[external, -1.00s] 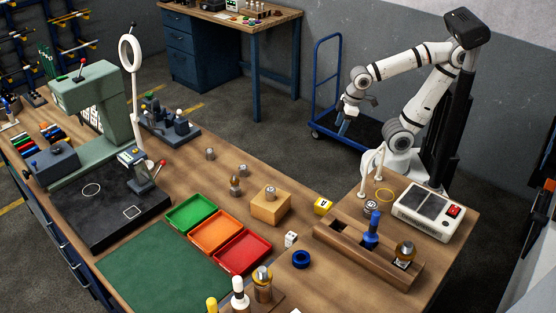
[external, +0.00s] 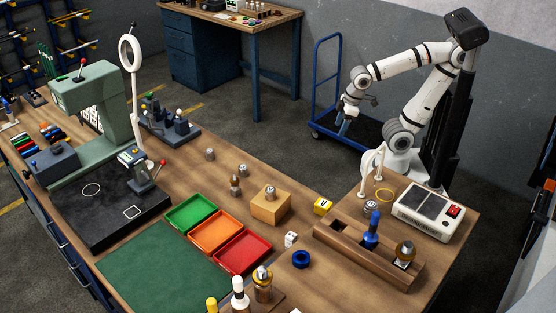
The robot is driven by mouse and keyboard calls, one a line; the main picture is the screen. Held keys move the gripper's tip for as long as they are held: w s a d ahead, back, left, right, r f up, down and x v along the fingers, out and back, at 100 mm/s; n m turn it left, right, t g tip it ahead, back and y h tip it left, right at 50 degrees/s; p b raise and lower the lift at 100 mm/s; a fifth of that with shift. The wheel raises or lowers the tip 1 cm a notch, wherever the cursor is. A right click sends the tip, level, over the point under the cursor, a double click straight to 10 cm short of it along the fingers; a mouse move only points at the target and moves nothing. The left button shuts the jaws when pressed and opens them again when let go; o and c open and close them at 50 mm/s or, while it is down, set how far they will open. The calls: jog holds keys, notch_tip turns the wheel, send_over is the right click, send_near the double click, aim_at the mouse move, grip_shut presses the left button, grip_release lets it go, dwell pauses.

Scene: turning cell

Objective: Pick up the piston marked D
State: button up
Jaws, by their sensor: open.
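Several small grey metal cylinders that look like pistons stand on the wooden bench. One (external: 210,154) is near the back edge, and another (external: 243,170) is a little to its right. A third (external: 270,191) sits on top of a wooden block (external: 268,210). A fourth (external: 370,208) is at the right, behind the wooden rack. Their markings are too small to read, so I cannot tell which is D. My gripper (external: 346,124) is open and empty, high at the right beyond the bench's back edge, well apart from all of them.
Green, orange and red trays (external: 243,252) lie mid-bench. A yellow cube (external: 323,206), a white die (external: 290,239) and a blue ring (external: 302,259) are nearby. A wooden rack (external: 330,243) holds a blue-handled tool. A green press (external: 95,100) and ring-topped stand (external: 133,90) rise at left.

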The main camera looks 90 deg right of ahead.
jog(key=w+d+r, duration=0.1)
jog(key=w+r, duration=0.3)
jog(key=w, duration=1)
jog(key=t+p, duration=0.1)
jog(key=p, duration=0.1)
send_over(210, 150)
jog(key=s, duration=0.3)
notch_tip(210, 150, down, 13)
jog(key=shift+w+p+x, duration=0.15)
jog(key=shift+p+x, duration=0.65)
jog(key=shift+x, duration=1.15)
jog(key=shift+w+p+x, duration=0.1)
jog(key=shift+p+x, duration=0.7)
jog(key=shift+x, duration=1.15)
jog(key=shift+a+r, duration=0.1)
jog(key=shift+a, duration=0.05)
jog(key=shift+c, duration=0.5)
jog(key=c, duration=0.9)
jog(key=shift+c, duration=0.6)
